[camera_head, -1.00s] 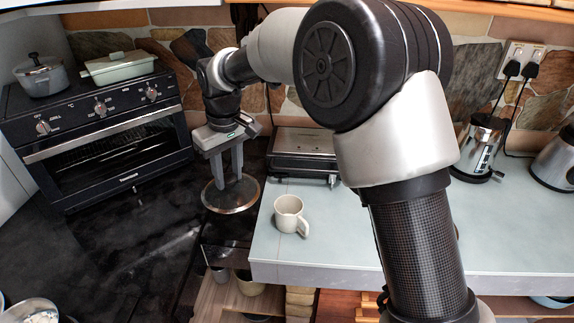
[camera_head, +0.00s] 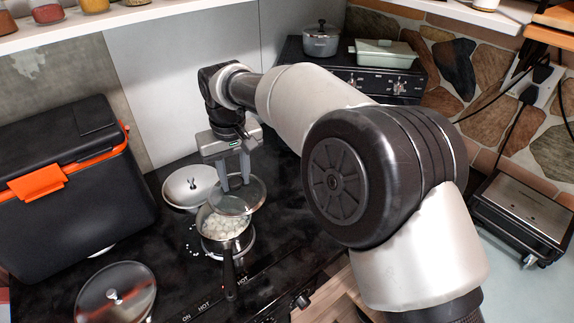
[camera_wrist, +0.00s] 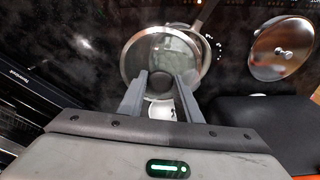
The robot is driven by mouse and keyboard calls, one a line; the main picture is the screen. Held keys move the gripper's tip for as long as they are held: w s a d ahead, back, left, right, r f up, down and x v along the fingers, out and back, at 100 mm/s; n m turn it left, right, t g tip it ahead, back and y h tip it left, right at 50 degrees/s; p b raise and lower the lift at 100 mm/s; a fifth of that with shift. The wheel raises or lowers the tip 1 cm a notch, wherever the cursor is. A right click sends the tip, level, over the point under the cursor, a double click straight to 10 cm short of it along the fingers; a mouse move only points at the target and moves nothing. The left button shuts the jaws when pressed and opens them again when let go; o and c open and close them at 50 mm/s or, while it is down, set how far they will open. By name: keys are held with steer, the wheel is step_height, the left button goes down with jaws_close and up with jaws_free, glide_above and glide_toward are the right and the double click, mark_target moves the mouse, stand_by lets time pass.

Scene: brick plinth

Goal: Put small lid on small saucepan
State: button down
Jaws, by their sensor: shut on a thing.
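The small lid (camera_head: 249,204), a round glass disc with a metal rim, hangs from my gripper (camera_head: 235,186). The small saucepan (camera_head: 224,244) stands on the hob, with pale lumps inside and a dark handle toward the front. The held lid is above the pan's rear part and offset toward the back right, so the front of the opening shows. In the wrist view, the lid (camera_wrist: 151,62) overlaps the saucepan (camera_wrist: 206,52) behind it. Whether they touch is unclear.
A silver lidded pan or lid (camera_head: 187,184) is close behind left of the saucepan. A larger lid (camera_head: 116,291) lies at front left. A black cool box (camera_head: 75,200) with an orange latch stands at left. A pot (camera_head: 321,42) and green dish (camera_head: 383,54) stand on the oven.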

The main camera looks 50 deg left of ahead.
mark_target(219, 196)
steer(key=s, duration=0.2)
steer(key=s+a, duration=0.1)
steer(key=shift+s+a+r, duration=0.1)
steer(key=shift+s+a, duration=0.05)
steer(key=shift+s, duration=0.2)
steer(key=shift+s+a+f+n, duration=0.1)
steer(key=shift+s+f+n, duration=0.1)
steer(key=shift+s+n, duration=0.15)
steer(key=shift+f+b, duration=1.6)
steer(key=shift+f, duration=0.25)
steer(key=shift+r+p, duration=0.1)
steer(key=shift+p, duration=0.3)
steer(key=shift+f, duration=0.25)
steer(key=shift+f+b, duration=0.45)
steer(key=shift+f, duration=0.3)
steer(key=shift+f, duration=0.55)
steer(key=c, duration=1.2)
jaws_free()
